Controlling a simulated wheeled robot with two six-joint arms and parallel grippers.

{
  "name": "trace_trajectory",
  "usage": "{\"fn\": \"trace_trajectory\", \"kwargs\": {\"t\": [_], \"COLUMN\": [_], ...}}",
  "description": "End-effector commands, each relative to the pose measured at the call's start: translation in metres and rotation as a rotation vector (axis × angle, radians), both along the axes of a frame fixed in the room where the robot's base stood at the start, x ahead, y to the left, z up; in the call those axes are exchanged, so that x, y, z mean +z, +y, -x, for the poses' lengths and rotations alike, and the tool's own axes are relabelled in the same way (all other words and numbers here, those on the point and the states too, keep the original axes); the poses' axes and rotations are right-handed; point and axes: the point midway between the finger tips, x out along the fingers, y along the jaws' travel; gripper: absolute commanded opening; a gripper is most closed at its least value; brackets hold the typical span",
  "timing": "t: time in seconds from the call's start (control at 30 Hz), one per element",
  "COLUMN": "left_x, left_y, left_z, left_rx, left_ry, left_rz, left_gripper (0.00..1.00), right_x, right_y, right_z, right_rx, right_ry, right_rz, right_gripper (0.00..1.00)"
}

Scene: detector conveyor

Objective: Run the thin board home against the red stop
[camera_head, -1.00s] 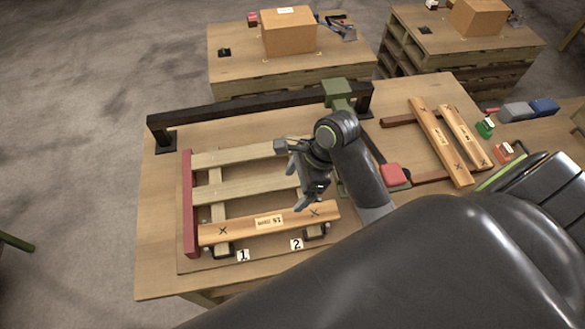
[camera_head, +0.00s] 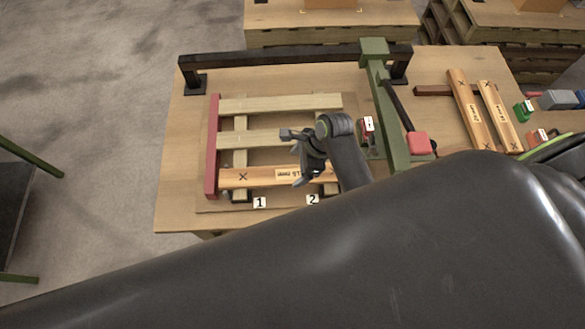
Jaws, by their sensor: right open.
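A red stop bar (camera_head: 212,150) runs along the left side of the slatted pallet. A light-brown board (camera_head: 250,177) with dark X marks and a printed label lies across the pallet's front. Its left end is at the red stop; I cannot tell whether they touch. The label is too blurred to read surely. My right gripper (camera_head: 303,172) is open above this board, near its label, and holds nothing I can see. Gripper and wrist hide part of the board's right half. Two more marked boards, a wider one (camera_head: 470,108) and a narrower one (camera_head: 499,114), lie at right.
A black rail (camera_head: 290,57) spans the table's back. Number tags 1 (camera_head: 260,202) and 2 (camera_head: 312,199) mark the front edge. My dark arm hides the lower picture.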

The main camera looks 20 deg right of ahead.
Motion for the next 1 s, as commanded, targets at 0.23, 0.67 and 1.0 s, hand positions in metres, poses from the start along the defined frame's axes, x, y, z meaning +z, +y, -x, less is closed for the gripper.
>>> {"fn": "trace_trajectory", "kwargs": {"t": [0.23,0.67,1.0], "left_x": [0.004,0.006,0.006], "left_y": [0.0,-0.001,-0.001], "left_z": [0.002,-0.002,-0.002], "left_rx": [0.0,0.0,0.0], "left_ry": [0.003,-0.001,-0.001], "left_rz": [0.0,0.002,0.002], "left_gripper": [0.36,0.36,0.36], "right_x": [-0.027,-0.039,-0.039], "right_y": [0.012,0.016,0.016], "right_z": [-0.003,-0.005,-0.004], "right_rx": [0.001,0.001,0.001], "right_ry": [0.001,-0.001,-0.001], "right_rz": [-0.001,0.0,-0.001], "right_gripper": [0.8,0.8,0.49]}}
